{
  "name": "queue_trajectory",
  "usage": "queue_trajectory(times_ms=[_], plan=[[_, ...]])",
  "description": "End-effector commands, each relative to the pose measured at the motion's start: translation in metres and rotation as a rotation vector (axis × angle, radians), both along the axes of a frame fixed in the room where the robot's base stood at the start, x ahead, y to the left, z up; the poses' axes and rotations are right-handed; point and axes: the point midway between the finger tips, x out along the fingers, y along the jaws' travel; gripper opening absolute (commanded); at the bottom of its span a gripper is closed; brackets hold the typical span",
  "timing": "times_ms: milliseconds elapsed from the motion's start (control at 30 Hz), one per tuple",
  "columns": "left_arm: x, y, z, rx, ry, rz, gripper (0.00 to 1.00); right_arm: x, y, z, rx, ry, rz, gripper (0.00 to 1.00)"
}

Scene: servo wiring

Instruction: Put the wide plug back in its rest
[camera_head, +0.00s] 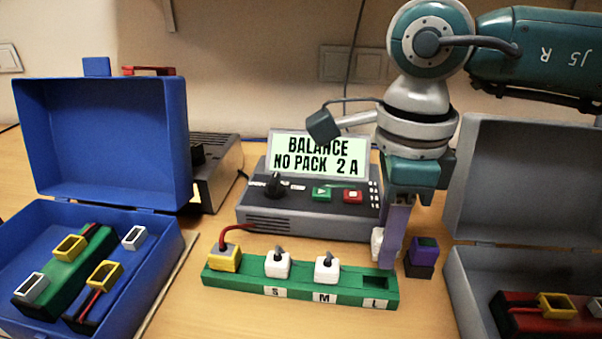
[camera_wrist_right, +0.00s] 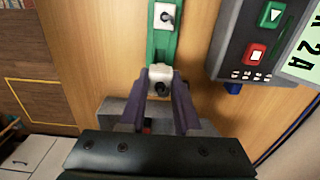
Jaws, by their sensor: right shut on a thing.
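The green rest strip (camera_head: 230,282) lies on the table with slots marked S, M and L. White plugs sit in the S slot (camera_head: 277,265) and the M slot (camera_head: 326,268). The L slot (camera_head: 376,284) is empty. My right gripper (camera_head: 386,258) points down, shut on a white plug (camera_head: 377,243) above the strip's L end. In the right wrist view, the plug (camera_wrist_right: 160,76) is between the purple fingertips (camera_wrist_right: 163,90) and covers the near end of the strip (camera_wrist_right: 163,38). I cannot tell how exactly it lines up with the slot. My left gripper is not in view.
A yellow plug (camera_head: 225,258) with a red lead sits at the strip's left end. A dark block with purple (camera_head: 421,257) stands right of the gripper. The charger (camera_head: 305,215) is behind. An open blue case (camera_head: 165,255) is left, an open grey case (camera_head: 462,285) right.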

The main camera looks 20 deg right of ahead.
Motion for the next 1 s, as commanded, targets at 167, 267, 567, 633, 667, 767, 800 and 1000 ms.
queue_trajectory(times_ms=[167,267,567,633,667,767,800,1000], plan=[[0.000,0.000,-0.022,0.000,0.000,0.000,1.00,0.000,0.000,-0.024,-0.001,0.001,0.000,0.00],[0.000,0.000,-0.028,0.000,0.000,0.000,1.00,0.000,0.000,-0.031,-0.001,0.001,0.000,0.00],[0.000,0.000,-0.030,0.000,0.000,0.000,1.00,0.000,0.000,-0.033,0.000,0.000,0.000,0.00],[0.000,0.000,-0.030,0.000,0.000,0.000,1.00,0.000,0.000,-0.033,0.000,0.000,0.000,0.00],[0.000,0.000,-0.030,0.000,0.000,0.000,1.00,0.000,0.000,-0.033,0.000,0.000,0.000,0.00],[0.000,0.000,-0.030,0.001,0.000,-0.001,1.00,0.000,0.000,-0.033,0.000,0.000,0.000,0.00],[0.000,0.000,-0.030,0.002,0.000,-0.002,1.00,0.000,0.000,-0.033,0.000,0.000,0.000,0.00],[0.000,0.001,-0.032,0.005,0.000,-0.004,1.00,0.000,0.000,-0.034,0.000,0.000,0.000,0.00]])
